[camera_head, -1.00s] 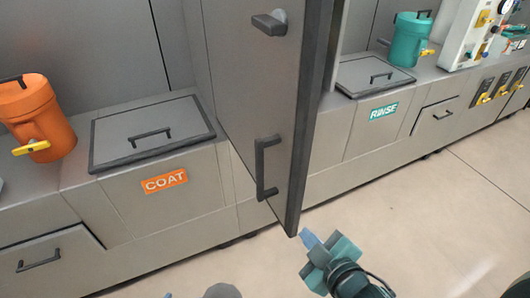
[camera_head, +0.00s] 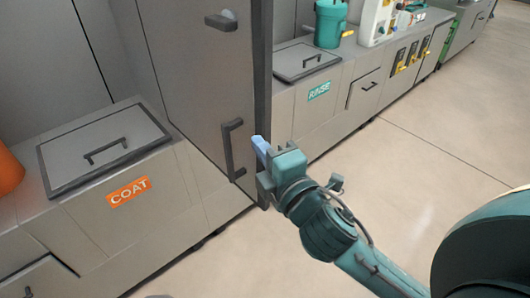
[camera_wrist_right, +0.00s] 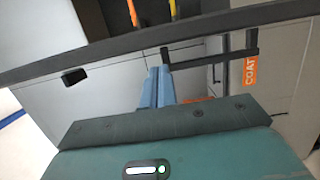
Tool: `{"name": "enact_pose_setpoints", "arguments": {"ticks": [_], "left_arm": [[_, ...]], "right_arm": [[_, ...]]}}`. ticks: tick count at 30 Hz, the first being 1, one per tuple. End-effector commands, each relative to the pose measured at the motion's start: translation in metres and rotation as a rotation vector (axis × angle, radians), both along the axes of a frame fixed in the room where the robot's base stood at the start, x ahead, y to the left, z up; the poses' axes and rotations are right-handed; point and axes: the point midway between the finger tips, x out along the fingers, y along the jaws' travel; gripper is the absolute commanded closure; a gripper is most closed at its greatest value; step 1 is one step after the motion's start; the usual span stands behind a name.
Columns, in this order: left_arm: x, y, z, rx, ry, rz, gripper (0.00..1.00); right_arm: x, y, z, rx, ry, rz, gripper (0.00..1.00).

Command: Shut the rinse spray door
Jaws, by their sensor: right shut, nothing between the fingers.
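A tall grey door (camera_head: 200,85) stands open between the COAT and RINSE sections, its dark free edge toward me. It has a dark vertical bar handle (camera_head: 228,150) low on its face. My right gripper (camera_head: 260,146) is shut and empty, its blue fingers close beside the door's lower free edge, just right of the handle; I cannot tell whether they touch. In the right wrist view the shut fingers (camera_wrist_right: 157,86) point toward the dark door edge (camera_wrist_right: 150,42), with a dark bar handle (camera_wrist_right: 212,58) beside them. The RINSE label (camera_head: 319,91) is on the counter behind. My left gripper is out of view.
A lidded COAT hatch (camera_head: 104,146) and an orange container (camera_head: 8,170) are at left. A RINSE hatch (camera_head: 306,62) and a teal container (camera_head: 330,24) stand beyond the door. The floor (camera_head: 420,150) at right is clear.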

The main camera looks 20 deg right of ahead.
Motion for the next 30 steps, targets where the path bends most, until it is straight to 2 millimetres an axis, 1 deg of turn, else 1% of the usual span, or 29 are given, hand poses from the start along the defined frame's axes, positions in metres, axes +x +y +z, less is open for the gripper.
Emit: {"name": "enact_pose_setpoints", "arguments": {"ticks": [1, 6, 9, 12, 16, 24, 30], "left_arm": [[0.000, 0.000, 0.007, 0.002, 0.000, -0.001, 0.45], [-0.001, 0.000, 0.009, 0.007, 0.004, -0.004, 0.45], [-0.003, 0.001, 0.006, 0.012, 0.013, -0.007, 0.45], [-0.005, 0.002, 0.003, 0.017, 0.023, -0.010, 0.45], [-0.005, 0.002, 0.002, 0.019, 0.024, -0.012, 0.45], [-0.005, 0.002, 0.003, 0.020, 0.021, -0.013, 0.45], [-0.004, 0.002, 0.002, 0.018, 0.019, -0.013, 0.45]], "right_arm": [[0.012, 0.001, 0.005, -0.001, -0.002, -0.001, 1.00], [0.041, 0.005, 0.004, 0.001, -0.001, 0.000, 1.00], [0.053, 0.006, 0.002, 0.001, 0.000, 0.001, 1.00], [0.060, 0.007, 0.001, 0.003, 0.002, 0.001, 1.00], [0.063, 0.008, 0.001, 0.003, 0.001, 0.001, 1.00], [0.063, 0.008, 0.001, 0.003, 0.001, 0.001, 1.00], [0.063, 0.000, 0.000, 0.000, 0.001, 0.013, 1.00]]}}
